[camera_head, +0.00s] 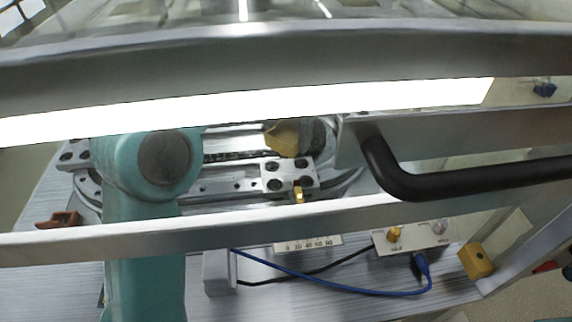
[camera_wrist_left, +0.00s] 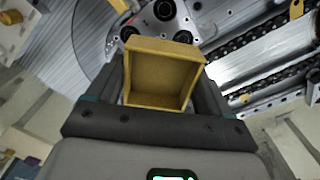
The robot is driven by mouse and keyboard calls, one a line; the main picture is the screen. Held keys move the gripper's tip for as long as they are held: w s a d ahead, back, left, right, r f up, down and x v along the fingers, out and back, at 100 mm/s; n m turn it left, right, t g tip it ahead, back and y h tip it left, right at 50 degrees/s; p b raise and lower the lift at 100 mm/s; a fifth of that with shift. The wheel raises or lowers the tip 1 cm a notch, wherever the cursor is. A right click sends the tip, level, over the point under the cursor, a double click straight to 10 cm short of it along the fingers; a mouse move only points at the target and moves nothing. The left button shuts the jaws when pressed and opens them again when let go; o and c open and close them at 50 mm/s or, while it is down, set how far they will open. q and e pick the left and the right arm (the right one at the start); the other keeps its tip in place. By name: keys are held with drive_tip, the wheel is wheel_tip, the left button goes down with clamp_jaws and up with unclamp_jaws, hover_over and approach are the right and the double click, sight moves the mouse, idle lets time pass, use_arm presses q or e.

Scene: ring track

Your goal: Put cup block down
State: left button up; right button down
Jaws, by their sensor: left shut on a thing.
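The cup block is a yellow, square, open-topped cup (camera_wrist_left: 162,78) in the left wrist view, its hollow facing the camera. My left gripper (camera_wrist_left: 160,72) is shut on it, with a dark finger on either side. In the head view a yellow piece that looks like the cup block (camera_head: 283,138) shows above the ring track (camera_head: 230,188), partly cut off by the bright strip. I cannot tell whether it touches anything below. The fingers are not clear in the head view. My right gripper is not in view.
A metal frame with a black handle (camera_head: 415,182) crosses the head view. A control box (camera_head: 412,238) with a blue cable (camera_head: 340,286) stands at the front. A yellow block (camera_head: 477,260) sits at the right. A chain (camera_wrist_left: 265,85) runs along the track.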

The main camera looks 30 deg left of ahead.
use_arm(q)
wheel_tip(320, 180, down, 5)
drive_tip(key=shift+w+f+b, duration=0.1)
drive_tip(key=shift+b, duration=0.45)
wheel_tip(320, 180, down, 4)
drive_tip(key=shift+r+b, duration=0.15)
drive_tip(key=shift+b, duration=0.4)
drive_tip(key=shift+d, duration=0.1)
drive_tip(key=o, duration=0.9)
drive_tip(key=shift+o, duration=0.2)
